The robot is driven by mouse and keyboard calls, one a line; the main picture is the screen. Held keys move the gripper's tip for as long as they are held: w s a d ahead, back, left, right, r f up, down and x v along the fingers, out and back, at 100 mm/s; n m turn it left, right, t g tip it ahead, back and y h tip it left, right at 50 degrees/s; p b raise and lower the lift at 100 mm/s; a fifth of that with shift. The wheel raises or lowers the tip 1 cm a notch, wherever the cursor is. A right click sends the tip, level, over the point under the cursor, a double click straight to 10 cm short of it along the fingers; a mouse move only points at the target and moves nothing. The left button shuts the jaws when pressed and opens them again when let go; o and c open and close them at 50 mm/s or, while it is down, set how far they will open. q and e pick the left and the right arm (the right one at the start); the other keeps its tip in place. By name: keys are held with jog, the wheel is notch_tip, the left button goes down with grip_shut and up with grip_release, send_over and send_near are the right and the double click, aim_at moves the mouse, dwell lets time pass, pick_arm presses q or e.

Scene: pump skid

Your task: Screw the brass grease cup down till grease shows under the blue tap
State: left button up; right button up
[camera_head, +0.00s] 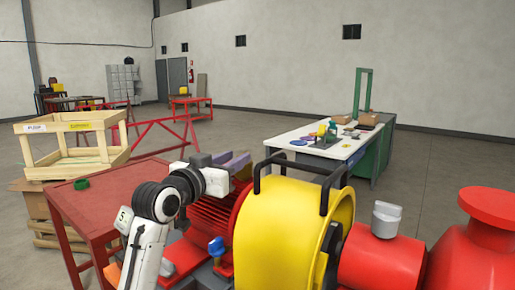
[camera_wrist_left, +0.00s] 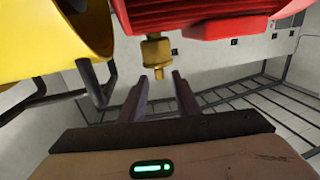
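The brass grease cup (camera_wrist_left: 157,52) shows in the left wrist view, against the red motor housing (camera_wrist_left: 205,14); its narrow end points down the picture. My left gripper (camera_wrist_left: 160,77) is open, its two dark fingers apart with the cup's narrow end between their tips in the picture. Whether they touch it I cannot tell. In the head view my left gripper (camera_head: 233,164) is over the finned red motor (camera_head: 210,212), left of the yellow guard (camera_head: 283,235). The cup is not discernible there. The blue tap (camera_head: 217,246) is low on the motor's near side. My right gripper is out of view.
The yellow guard with black handles stands close to the left gripper; it also shows in the wrist view (camera_wrist_left: 52,38). A workbench (camera_head: 325,146) is farther back.

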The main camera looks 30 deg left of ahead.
pick_arm(q)
jog(key=w, duration=0.3)
jog(key=w+p, duration=0.1)
jog(key=w, duration=0.4)
jog(key=shift+w+a, duration=0.35)
jog(key=shift+a, duration=0.05)
grip_shut()
